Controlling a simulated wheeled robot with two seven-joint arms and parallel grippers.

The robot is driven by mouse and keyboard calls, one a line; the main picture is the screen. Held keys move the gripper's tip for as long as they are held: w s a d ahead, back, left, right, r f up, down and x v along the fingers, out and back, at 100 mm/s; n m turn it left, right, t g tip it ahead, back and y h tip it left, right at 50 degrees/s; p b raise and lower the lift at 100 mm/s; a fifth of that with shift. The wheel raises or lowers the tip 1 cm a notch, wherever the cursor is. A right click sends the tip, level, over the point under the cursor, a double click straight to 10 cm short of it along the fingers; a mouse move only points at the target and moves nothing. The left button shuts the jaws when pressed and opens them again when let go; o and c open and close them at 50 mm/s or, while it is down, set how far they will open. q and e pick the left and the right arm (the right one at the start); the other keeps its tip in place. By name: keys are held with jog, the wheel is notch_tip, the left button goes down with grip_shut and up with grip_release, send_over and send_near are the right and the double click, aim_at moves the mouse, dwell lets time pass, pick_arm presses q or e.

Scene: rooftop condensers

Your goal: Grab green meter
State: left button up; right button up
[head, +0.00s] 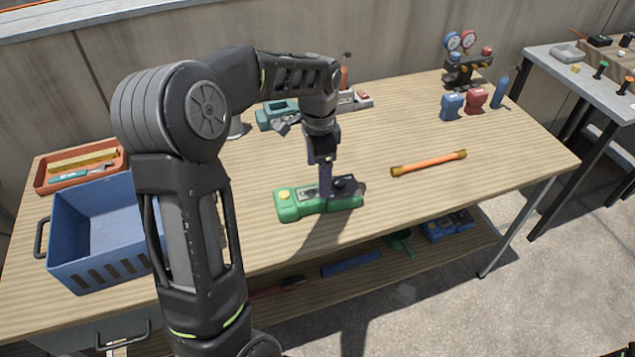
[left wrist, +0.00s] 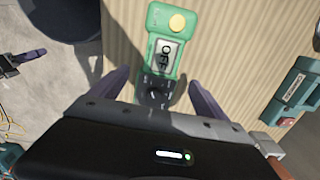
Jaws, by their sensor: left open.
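The green meter (head: 294,206) lies on the wooden table near its front edge. It has a yellow button and a grey screen. My left gripper (head: 338,190) points down over the meter's right part, with its fingers open. The lower end of the meter is hidden behind the gripper body. I cannot tell whether the fingers touch it.
A blue crate (head: 62,235) and an orange tray (head: 45,180) stand at the left. A teal device (head: 268,119) lies behind my arm. An orange rod (head: 430,163) lies to the right. Blue and red items and a gauge set (head: 462,68) stand at the back right.

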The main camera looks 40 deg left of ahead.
aim_at(318, 198)
pick_arm(q)
jog(key=shift+s+d+r, duration=0.1)
jog(key=shift+s+d, duration=0.05)
jog(key=shift+f, duration=1.35)
notch_tip(318, 198, down, 5)
jog(key=shift+f+p, duration=0.1)
jog(key=shift+p, duration=0.3)
jog(key=shift+c, duration=0.4)
jog(key=shift+w+a, duration=0.2)
grip_shut()
